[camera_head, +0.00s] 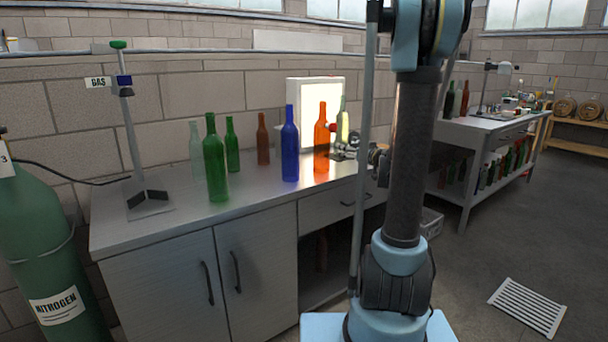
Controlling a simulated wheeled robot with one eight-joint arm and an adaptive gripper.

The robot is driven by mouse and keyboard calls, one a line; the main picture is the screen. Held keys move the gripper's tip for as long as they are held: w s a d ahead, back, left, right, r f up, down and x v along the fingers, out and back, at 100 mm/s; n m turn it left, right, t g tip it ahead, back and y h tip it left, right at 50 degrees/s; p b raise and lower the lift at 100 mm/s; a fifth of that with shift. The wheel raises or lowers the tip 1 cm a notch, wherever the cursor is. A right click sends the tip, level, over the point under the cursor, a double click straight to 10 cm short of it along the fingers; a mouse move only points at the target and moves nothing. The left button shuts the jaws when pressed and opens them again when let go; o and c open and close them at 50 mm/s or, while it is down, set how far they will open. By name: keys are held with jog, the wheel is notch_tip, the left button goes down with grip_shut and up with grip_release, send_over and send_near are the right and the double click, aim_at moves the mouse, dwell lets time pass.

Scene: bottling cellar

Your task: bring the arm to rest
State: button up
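My arm (405,160) rises upright right of the picture's middle, and its upper links leave the frame at the top. The arm's dark lower joint (393,285) sits on my pale blue base at the bottom edge. The arm hides part of the bench's right end.
The metal bench (120,232) holds green (215,160), blue (289,145), orange (321,140) and other bottles, near a lit panel (303,92). A gas stand (130,130) and nitrogen cylinder (45,245) are left. A white floor grate (528,307) lies right, with open floor around.

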jog(key=s+a+f+g, duration=0.3)
jog(key=s+a+g, duration=0.1)
jog(key=s, duration=0.6)
jog(key=s+a+f+g, duration=0.4)
jog(key=s, duration=0.6)
jog(key=s+d+f+m+g+h, duration=0.1)
jog(key=s+d+f+h, duration=0.1)
jog(key=s, duration=0.5)
jog(key=s+d+f+m+g+h, duration=0.1)
jog(key=s+d+f+g+h, duration=0.1)
jog(key=s, duration=0.6)
jog(key=s+d+f+m+g+h, duration=0.2)
jog(key=s+d+f+h, duration=0.1)
jog(key=s, duration=0.4)
notch_tip(320, 180, down, 2)
jog(key=shift+s+d+f, duration=0.15)
jog(key=shift+s+d, duration=0.05)
jog(key=shift+d, duration=0.45)
